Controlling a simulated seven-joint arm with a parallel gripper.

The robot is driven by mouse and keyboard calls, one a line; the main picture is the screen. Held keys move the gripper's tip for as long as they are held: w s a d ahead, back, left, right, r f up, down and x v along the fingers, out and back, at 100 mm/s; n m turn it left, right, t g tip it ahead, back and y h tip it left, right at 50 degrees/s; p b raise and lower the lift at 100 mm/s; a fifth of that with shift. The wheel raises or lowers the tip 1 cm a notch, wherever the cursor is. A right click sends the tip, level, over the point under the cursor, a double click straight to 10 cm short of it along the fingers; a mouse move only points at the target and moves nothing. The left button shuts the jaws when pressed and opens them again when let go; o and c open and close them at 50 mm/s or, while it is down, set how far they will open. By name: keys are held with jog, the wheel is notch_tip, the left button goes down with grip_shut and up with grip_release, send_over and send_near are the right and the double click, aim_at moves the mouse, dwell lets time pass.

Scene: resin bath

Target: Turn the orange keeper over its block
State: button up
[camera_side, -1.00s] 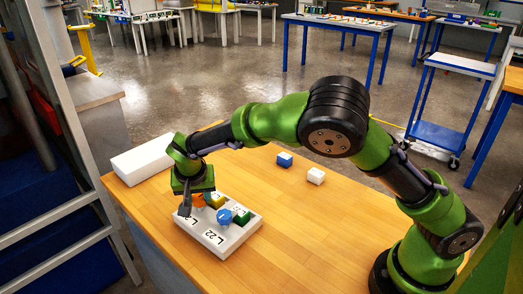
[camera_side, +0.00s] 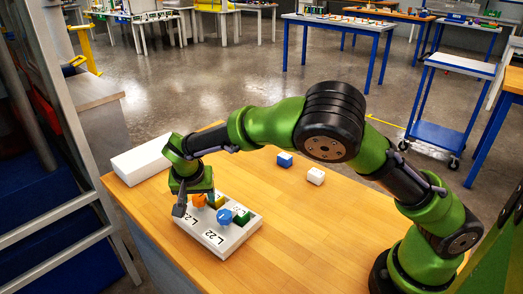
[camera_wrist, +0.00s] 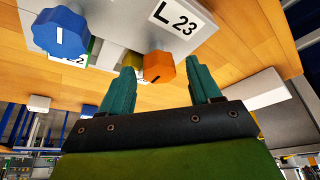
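The orange keeper (camera_side: 199,201) is a faceted knob with a dark line on top, on a white plate (camera_side: 214,240) near the label L 23. It also shows in the wrist view (camera_wrist: 158,67). A yellow block (camera_side: 217,202) is beside it, partly hidden by the keeper and my gripper. My gripper (camera_wrist: 160,68) is open, with one green finger on each side of the orange keeper in the wrist view. I cannot tell whether either finger touches it. A blue keeper (camera_side: 224,217) with a white line is near a green block (camera_side: 242,217) and the label L 22.
A white box (camera_side: 142,159) stands at the table's far left edge. A blue cube (camera_side: 285,160) and a white cube (camera_side: 316,176) lie on the wooden table (camera_side: 290,225) behind the plate. The table's middle is clear.

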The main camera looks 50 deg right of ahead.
jog(key=v, duration=1.7)
jog(key=shift+f, duration=0.1)
jog(key=s+d+r+n+t+y, duration=0.1)
jog(key=s+d+n+t+y, duration=0.1)
jog(key=s+d, duration=0.6)
jog(key=s+d+r+n+t+y, duration=0.1)
jog(key=s+d+n+t+y, duration=0.1)
jog(key=s+d, duration=0.6)
jog(key=s+y, duration=0.1)
jog(key=s, duration=0.4)
jog(key=shift+s+d+r+n, duration=0.3)
jog(key=shift+r, duration=0.05)
